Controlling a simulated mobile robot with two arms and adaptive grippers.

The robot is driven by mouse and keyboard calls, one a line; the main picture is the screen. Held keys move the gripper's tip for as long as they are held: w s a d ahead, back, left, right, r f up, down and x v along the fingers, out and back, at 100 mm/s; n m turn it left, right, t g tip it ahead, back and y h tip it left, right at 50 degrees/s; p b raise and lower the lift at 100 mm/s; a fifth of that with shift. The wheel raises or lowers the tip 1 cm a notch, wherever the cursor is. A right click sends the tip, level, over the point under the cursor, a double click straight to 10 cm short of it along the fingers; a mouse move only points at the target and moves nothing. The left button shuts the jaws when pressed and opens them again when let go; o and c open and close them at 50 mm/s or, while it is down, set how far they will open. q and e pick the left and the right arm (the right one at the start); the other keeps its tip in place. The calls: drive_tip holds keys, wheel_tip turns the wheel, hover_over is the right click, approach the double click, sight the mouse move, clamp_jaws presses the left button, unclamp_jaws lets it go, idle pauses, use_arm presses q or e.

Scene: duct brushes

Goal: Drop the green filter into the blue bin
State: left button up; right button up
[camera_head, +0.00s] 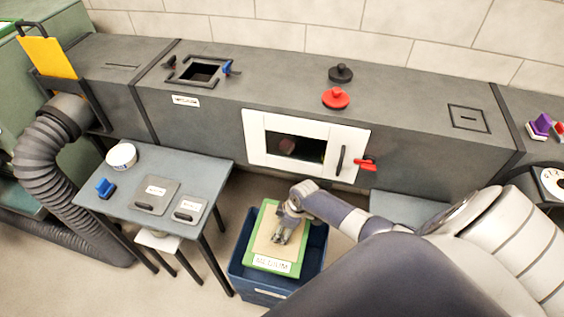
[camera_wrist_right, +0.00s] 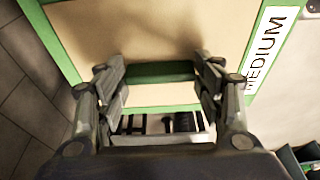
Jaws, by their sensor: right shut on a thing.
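The green filter (camera_head: 263,232) has a green frame, a beige face and a white label reading MEDIUM. In the head view it lies over the mouth of the blue bin (camera_head: 264,293) on the floor. I cannot tell how far it sits inside or above the rim. My right gripper (camera_head: 283,236) is shut on the filter. In the right wrist view, the fingers (camera_wrist_right: 162,85) stand on both sides of a green bar of the filter (camera_wrist_right: 185,28), and its label is at the right. My left gripper is not in view.
A small table (camera_head: 143,165) stands left of the bin, holding a white tub (camera_head: 121,156), a blue piece (camera_head: 105,188) and two grey plates. The long grey duct (camera_head: 425,140) behind has a white-framed opening and a red latch (camera_head: 366,164).

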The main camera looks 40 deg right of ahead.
drive_tip(key=shift+f+b, duration=0.65)
drive_tip(key=shift+f, duration=0.1)
wheel_tip(320, 180, down, 7)
drive_tip(key=b, duration=0.6)
drive_tip(key=shift+b, duration=0.3)
drive_tip(key=shift+r, duration=0.15)
drive_tip(key=o, duration=1.3)
drive_tip(key=shift+o, duration=0.2)
drive_tip(key=v, duration=1.2)
